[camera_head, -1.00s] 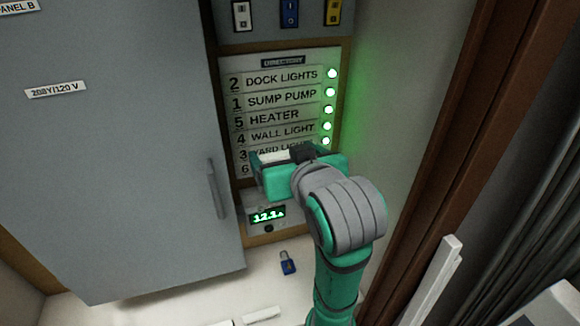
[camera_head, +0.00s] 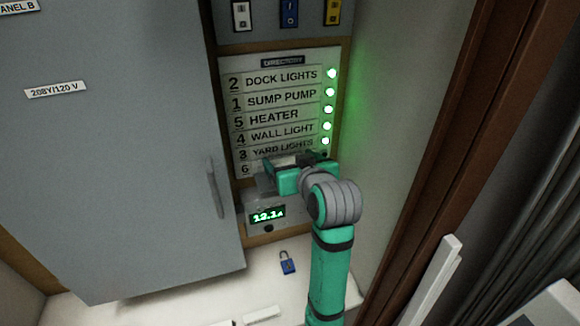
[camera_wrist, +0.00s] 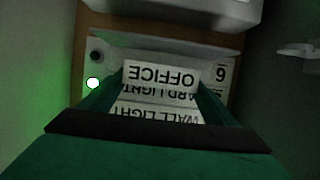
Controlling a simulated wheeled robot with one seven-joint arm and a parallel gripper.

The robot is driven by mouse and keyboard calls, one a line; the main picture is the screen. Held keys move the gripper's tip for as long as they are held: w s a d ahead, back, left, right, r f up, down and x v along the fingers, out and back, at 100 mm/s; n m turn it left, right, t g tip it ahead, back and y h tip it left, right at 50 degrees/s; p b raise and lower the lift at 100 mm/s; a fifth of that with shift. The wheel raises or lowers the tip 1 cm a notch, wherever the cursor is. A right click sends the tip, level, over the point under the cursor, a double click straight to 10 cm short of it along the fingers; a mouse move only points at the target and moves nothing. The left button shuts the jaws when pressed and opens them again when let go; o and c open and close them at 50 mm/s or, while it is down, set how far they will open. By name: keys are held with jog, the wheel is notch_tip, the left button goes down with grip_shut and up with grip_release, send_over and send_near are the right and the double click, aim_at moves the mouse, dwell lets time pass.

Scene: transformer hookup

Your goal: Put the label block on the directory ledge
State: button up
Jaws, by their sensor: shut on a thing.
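The label block (camera_wrist: 160,76) reads OFFICE and appears upside down in the wrist view. It sits between the two fingers of my gripper (camera_wrist: 163,92), which is shut on it. In the head view my gripper (camera_head: 287,173) is at the bottom row of the directory (camera_head: 335,62), and the block is hidden there or too small to make out. The block is level with the number 6 (camera_wrist: 221,73), beside it in the wrist view. The ledge at that row is mostly covered by my gripper; I cannot tell whether the block touches it.
Rows above carry labels such as YARD LIGHTS (camera_head: 283,145) and WALL LIGHT (camera_head: 283,131). Several lamps (camera_head: 327,109) beside them are lit. A meter (camera_head: 267,214) is below, and a blue padlock (camera_head: 288,263) lies on the white shelf. A grey cabinet door (camera_head: 120,150) stands left.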

jog(key=shift+f, duration=1)
jog(key=shift+f, duration=0.1)
jog(key=o, duration=1)
jog(key=shift+s+d+r, duration=0.1)
jog(key=shift+s+r, duration=0.15)
jog(key=v, duration=1.1)
jog(key=shift+s+r, duration=0.1)
jog(key=shift+s, duration=0.1)
